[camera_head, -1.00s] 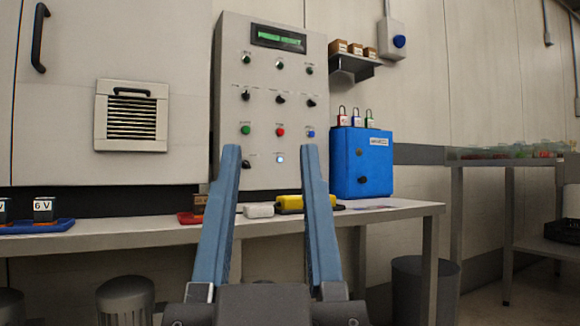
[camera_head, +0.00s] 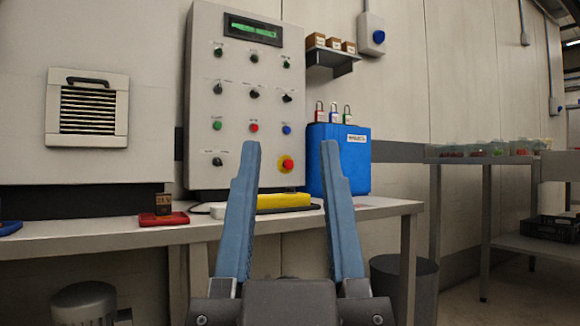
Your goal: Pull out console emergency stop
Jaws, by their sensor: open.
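The console (camera_head: 240,135) is an upright grey panel on the workbench with a green display (camera_head: 252,29) and rows of knobs and coloured buttons. The fingers appear in front of the bench and apart from the console.
A blue box (camera_head: 340,176) with padlocks on top stands right of the console. A yellow object (camera_head: 284,201) lies on the bench (camera_head: 385,209) below the stop. A red tray (camera_head: 164,219) is to the left. A dark bin (camera_head: 404,283) stands on the floor at right.

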